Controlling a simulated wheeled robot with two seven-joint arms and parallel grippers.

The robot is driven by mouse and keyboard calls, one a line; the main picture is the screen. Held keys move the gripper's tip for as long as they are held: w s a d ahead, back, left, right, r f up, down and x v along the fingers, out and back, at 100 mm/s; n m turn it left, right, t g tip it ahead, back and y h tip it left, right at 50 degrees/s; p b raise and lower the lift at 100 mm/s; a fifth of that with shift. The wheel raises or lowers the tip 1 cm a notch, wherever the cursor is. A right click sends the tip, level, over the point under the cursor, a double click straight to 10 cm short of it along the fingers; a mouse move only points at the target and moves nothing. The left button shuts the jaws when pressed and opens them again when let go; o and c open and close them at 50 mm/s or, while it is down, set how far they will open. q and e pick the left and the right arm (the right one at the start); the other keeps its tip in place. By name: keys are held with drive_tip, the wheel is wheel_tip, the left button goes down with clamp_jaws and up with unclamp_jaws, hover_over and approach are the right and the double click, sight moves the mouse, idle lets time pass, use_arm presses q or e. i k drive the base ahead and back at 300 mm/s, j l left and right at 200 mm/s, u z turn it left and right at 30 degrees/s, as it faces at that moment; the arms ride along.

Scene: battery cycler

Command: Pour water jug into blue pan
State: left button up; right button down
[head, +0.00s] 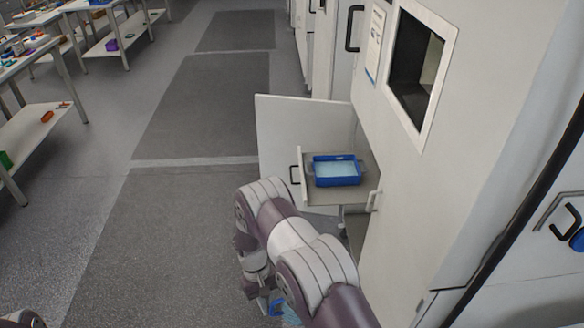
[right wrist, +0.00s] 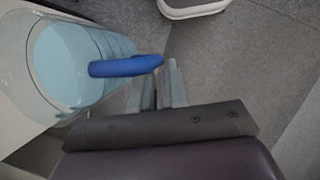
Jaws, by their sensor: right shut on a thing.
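The blue pan (head: 323,180) sits on a pulled-out grey tray (head: 368,186) in front of an open cabinet; its inside looks pale blue. The clear water jug (right wrist: 108,45) shows in the right wrist view with light blue water in it and a blue handle (right wrist: 125,67). My right gripper (right wrist: 170,82) is shut on that handle. In the head view the jug (head: 291,315) is mostly hidden behind my right arm, low in the picture and nearer to me than the pan. My left gripper is not in view.
An open white cabinet door (head: 300,125) stands left of and behind the tray. The tall white cabinet wall (head: 440,170) with a dark window rises on the right. Work tables (head: 35,60) with small items stand at the far left. The grey floor between is clear.

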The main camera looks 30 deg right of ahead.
sight(333, 170)
drive_tip(key=i+z, duration=0.25)
drive_tip(key=i, duration=0.3)
drive_tip(key=i+j+z, duration=0.2)
drive_tip(key=i, duration=0.3)
drive_tip(key=i+j+z, duration=0.25)
drive_tip(key=i, duration=0.25)
drive_tip(key=i+j+z, duration=0.1)
drive_tip(key=i+z, duration=0.2)
drive_tip(key=z, duration=0.2)
drive_tip(key=i+j+z, duration=0.2)
drive_tip(key=z, duration=0.25)
drive_tip(key=i+j+z, duration=0.3)
drive_tip(key=z, duration=0.2)
drive_tip(key=i+j+z, duration=0.15)
drive_tip(key=j+z, duration=0.35)
drive_tip(key=i+j+z, duration=0.2)
drive_tip(key=j+z, duration=0.15)
drive_tip(key=j, duration=0.1)
